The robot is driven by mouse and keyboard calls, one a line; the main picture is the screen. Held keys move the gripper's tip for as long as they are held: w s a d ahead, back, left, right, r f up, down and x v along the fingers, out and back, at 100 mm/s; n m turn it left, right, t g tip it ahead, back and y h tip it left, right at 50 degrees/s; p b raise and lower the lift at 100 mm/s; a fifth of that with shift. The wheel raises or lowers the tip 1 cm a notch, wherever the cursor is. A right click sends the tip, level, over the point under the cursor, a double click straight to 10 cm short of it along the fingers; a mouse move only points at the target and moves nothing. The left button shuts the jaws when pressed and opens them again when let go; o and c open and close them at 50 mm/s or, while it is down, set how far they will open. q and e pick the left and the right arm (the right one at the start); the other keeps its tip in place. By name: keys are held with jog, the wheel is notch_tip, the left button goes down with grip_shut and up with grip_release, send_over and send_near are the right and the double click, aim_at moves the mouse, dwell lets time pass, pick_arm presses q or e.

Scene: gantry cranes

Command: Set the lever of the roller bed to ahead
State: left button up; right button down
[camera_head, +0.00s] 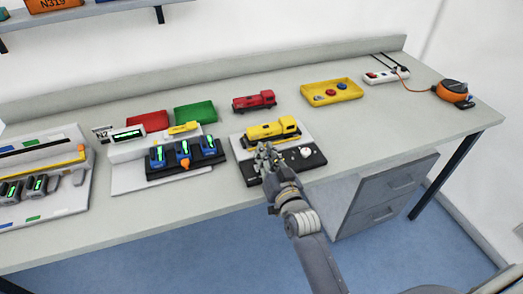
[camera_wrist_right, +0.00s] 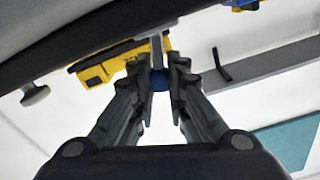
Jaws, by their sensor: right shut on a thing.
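The roller bed (camera_head: 240,143) is a white stand with a black front panel (camera_head: 313,161). A yellow locomotive (camera_head: 272,131) sits on it and also shows in the wrist view (camera_wrist_right: 98,73). My right gripper (camera_head: 266,155) reaches over the left part of the black panel. In the wrist view its fingers (camera_wrist_right: 160,72) are shut on the lever, a grey stem with a blue knob (camera_wrist_right: 160,80). The gripper hides the lever in the head view, and I cannot tell which setting it points to. My left gripper is not in view.
A white knob (camera_head: 305,152) stands on the panel right of my gripper. Behind are a red locomotive (camera_head: 254,102), a green tray (camera_head: 195,111) and a yellow tray (camera_head: 331,92). The table's right part is mostly clear.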

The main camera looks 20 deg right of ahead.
jog(key=shift+d+f+m, duration=0.15)
jog(key=shift+d+m, duration=0.25)
jog(key=shift+m, duration=0.5)
jog(key=c, duration=1.6)
grip_release()
jog(key=shift+o, duration=0.2)
jog(key=s, duration=1.2)
jog(key=shift+d, duration=0.2)
